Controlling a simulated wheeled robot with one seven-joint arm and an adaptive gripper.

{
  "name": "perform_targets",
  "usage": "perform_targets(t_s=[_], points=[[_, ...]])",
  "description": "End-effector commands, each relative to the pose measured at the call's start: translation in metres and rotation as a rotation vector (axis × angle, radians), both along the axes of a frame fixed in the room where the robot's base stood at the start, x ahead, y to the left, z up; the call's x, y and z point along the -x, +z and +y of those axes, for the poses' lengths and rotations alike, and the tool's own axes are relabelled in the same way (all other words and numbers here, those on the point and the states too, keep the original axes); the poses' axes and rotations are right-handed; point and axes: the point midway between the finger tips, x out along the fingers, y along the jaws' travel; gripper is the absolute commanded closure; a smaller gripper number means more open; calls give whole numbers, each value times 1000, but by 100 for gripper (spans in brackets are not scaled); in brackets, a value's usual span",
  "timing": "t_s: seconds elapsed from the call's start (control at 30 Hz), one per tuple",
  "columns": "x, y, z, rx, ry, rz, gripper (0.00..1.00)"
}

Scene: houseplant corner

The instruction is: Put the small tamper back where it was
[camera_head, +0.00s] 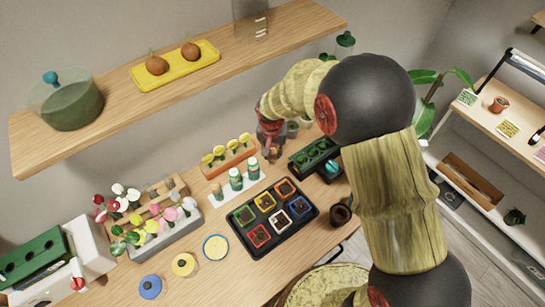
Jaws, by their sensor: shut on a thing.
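My gripper (271,148) points down at the back of the wooden table, just behind and right of the orange planter. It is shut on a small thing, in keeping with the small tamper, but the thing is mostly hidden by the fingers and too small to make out. A white tray (244,186) with green-labelled white bottles (236,179) stands in front of my gripper. A small brown piece (217,190) stands at its left end. I cannot tell which spot is the tamper's own.
An orange planter (229,159) with yellow flowers is left of my gripper. A black tray (272,244) of coloured pots lies in front. A dark green planter (313,155) stands right. A wooden shelf (118,113) hangs above. Bare tabletop shows at the front.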

Motion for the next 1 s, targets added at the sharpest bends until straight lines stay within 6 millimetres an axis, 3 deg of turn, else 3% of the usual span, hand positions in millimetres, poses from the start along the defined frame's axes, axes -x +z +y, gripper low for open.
perform_targets(t_s=[0.23,0.63,0.67,1.0], points=[[-2,-33,1,0,-1,3,99],[-2,-38,1,1,0,1,99],[-2,-38,1,1,0,1,77],[-2,-37,1,1,0,1,60]])
